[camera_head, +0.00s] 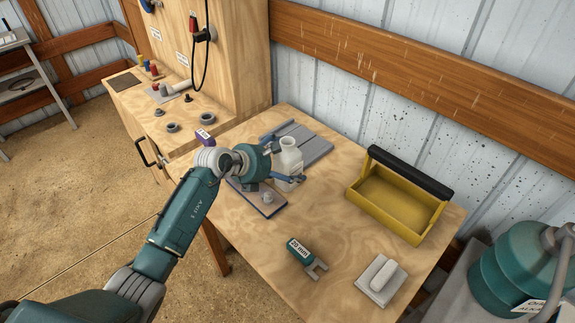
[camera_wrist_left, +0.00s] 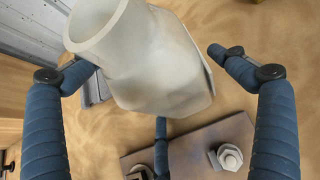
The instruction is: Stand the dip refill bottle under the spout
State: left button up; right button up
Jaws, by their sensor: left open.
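The dip refill bottle (camera_head: 289,160), whitish with an open neck, stands on the wooden bench in the head view. It also shows large in the left wrist view (camera_wrist_left: 150,60). My left gripper (camera_head: 279,164) is open at the bottle, with fingers on either side of it. In the wrist view my left gripper (camera_wrist_left: 150,72) shows a clear gap between the bottle and the right finger. A teal tank (camera_head: 510,265) with a white label and a grey pipe (camera_head: 553,250) stands at the lower right; I cannot make out a spout end. My right gripper is out of view.
A dark plate with a bolt (camera_head: 265,203) lies in front of the bottle, and a grey slatted panel (camera_head: 307,143) behind it. A yellow tray with black handle (camera_head: 402,208), a teal tool labelled 20 mm (camera_head: 302,254) and a white-handled block (camera_head: 381,279) occupy the bench's right part.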

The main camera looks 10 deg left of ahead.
pick_arm(q)
jog(key=shift+c, duration=0.2)
jog(key=c, duration=1.3)
jog(key=shift+c, duration=0.2)
